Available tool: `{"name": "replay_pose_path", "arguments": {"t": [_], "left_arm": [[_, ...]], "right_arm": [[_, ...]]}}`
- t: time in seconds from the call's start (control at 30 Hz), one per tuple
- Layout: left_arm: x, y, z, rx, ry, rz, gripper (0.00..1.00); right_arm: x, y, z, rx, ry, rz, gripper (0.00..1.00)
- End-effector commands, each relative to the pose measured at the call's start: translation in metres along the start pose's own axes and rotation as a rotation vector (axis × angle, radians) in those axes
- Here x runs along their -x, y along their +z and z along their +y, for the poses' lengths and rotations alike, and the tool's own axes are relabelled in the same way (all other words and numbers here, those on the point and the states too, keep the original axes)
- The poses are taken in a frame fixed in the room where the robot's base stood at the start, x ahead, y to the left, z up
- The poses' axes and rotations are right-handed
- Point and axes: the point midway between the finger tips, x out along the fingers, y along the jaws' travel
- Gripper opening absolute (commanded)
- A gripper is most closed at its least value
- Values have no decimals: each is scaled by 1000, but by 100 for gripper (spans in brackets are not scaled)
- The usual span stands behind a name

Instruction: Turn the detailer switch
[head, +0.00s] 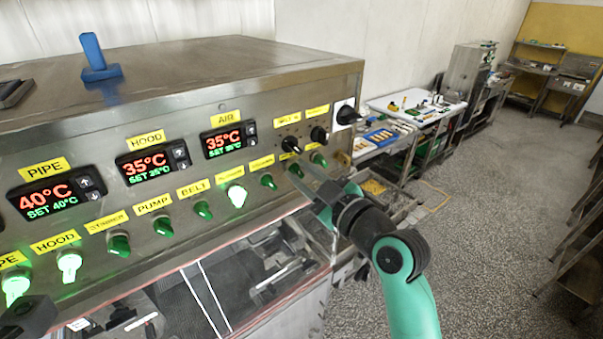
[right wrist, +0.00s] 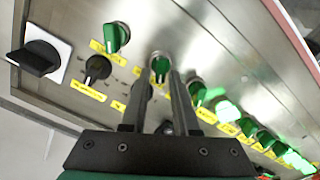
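A row of green rotary switches runs along the panel's lower edge under yellow labels. The labels at the right end are too small to read, so I cannot tell which switch is the detailer. My right gripper (head: 312,182) is at the second green switch from the right end (head: 295,170). In the right wrist view, its open fingers (right wrist: 163,78) point at that switch (right wrist: 160,66), one on each side of it; contact is unclear. The last green switch (right wrist: 116,36) is beside it. A dark block at the lower left, probably my left gripper (head: 28,315), is partly cut off.
Black knobs (head: 290,144) sit above the right-end switches. A larger black switch on a white plate (head: 346,114) is at the panel's right end. Several switches glow, including one near the middle (head: 237,195). A blue object (head: 95,58) stands on the machine top.

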Motion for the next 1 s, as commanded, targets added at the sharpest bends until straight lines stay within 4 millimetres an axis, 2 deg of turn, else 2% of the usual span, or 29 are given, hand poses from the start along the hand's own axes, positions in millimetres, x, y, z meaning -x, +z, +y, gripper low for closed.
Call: {"name": "replay_pose_path", "arguments": {"t": [0.07,0.57,0.77,1.0], "left_arm": [[0,0,0,0,0,0,50],[-1,-1,0,0,0,0,50],[-2,-2,0,0,0,0,50],[-6,-6,0,0,0,0,50]], "right_arm": [[0,0,0,0,0,0,0],[0,0,1,-49,0,0,0],[0,0,2,-159,0,0,0],[0,0,4,-365,-1,0,0]]}}
